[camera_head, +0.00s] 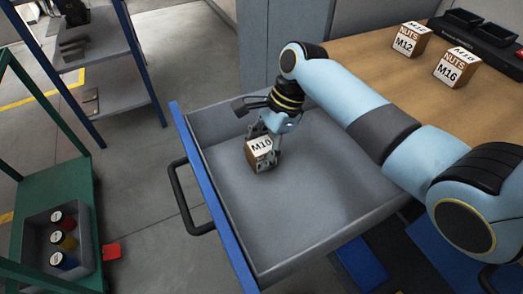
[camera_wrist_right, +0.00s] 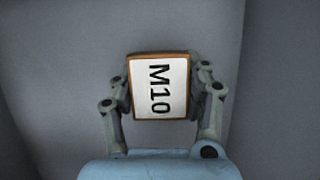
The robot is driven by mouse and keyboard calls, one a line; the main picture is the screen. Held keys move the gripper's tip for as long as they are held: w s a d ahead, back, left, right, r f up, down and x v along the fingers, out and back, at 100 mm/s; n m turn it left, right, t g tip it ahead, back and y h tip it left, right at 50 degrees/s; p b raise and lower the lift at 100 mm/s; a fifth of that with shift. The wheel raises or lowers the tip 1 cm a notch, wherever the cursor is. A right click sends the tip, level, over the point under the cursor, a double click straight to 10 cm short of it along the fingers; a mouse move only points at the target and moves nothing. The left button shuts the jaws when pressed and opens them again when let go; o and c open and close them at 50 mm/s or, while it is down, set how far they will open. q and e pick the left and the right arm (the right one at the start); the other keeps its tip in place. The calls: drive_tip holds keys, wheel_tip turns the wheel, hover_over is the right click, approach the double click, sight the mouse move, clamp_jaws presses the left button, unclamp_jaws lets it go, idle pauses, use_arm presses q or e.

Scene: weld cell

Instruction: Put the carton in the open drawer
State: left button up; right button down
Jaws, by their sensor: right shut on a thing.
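The carton (camera_head: 259,152) is a small brown box with a white label reading M10. My right gripper (camera_head: 264,140) is shut on it, with a finger on either side. In the right wrist view the carton (camera_wrist_right: 159,88) sits between the two fingers, label facing the camera. The open drawer (camera_head: 330,226) is a grey tray with a blue front and a dark handle. The carton is inside the drawer's outline, near its front left part. I cannot tell whether it touches the drawer floor. My left gripper is not in view.
Two nut cartons, M12 (camera_head: 410,40) and M16 (camera_head: 457,68), stand on the wooden bench top (camera_head: 360,48). A green cart (camera_head: 60,190) with a grey bin of coloured cans is at the left. A blue-framed shelf (camera_head: 112,80) stands behind. Most of the drawer floor is clear.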

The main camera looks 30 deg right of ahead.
drive_tip(key=c, duration=0.6)
unclamp_jaws()
drive_tip(key=p+v, duration=0.2)
drive_tip(key=v, duration=1)
drive_tip(key=shift+r, duration=0.15)
